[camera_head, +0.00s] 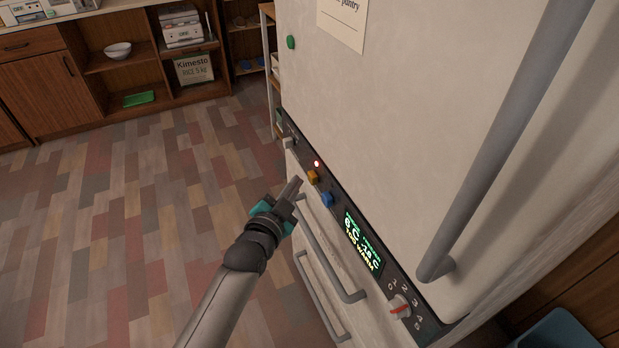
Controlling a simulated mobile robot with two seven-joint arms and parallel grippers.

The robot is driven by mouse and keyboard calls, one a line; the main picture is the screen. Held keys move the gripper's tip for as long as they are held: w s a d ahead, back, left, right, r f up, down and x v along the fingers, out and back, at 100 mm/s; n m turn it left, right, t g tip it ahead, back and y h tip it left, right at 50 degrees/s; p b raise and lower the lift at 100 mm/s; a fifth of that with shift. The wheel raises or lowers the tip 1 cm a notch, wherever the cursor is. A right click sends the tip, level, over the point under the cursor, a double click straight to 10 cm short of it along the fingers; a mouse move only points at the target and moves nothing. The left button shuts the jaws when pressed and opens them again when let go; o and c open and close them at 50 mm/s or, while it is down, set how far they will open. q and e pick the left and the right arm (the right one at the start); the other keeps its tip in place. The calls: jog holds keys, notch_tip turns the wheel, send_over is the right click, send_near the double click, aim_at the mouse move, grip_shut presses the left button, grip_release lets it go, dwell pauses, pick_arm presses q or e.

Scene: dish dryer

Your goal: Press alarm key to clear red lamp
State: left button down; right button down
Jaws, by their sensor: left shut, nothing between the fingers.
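The appliance's dark control panel (340,209) runs along the front below a large white door. A red lamp (317,163) glows near its upper left part. Just below the lamp is an orange key (313,177), and a blue key (327,199) sits further along. I cannot read a label on either key. A lit display (362,240) shows green and yellow characters, partly "TOO WARM". My left gripper (297,183) is shut and empty, its fingertips close to the orange key. I cannot tell whether they touch it. My right gripper is not in view.
A dial (400,307) with a red mark sits at the panel's lower right end. Drawer handles (335,262) stick out below the panel, and a long door handle (500,140) stands out at right. Open floor (110,230) lies to the left.

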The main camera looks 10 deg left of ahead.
pick_arm(q)
jog(key=shift+w+d, duration=0.1)
jog(key=shift+d, duration=0.05)
dwell(0.7)
jog(key=shift+w+d, duration=0.15)
jog(key=shift+d, duration=0.1)
jog(key=shift+w+d, duration=0.5)
jog(key=shift+d, duration=0.2)
dwell(1.0)
dwell(0.4)
jog(key=shift+s+a+p, duration=0.7)
jog(key=shift+s+a, duration=0.05)
jog(key=shift+a, duration=0.3)
jog(key=shift+a, duration=0.1)
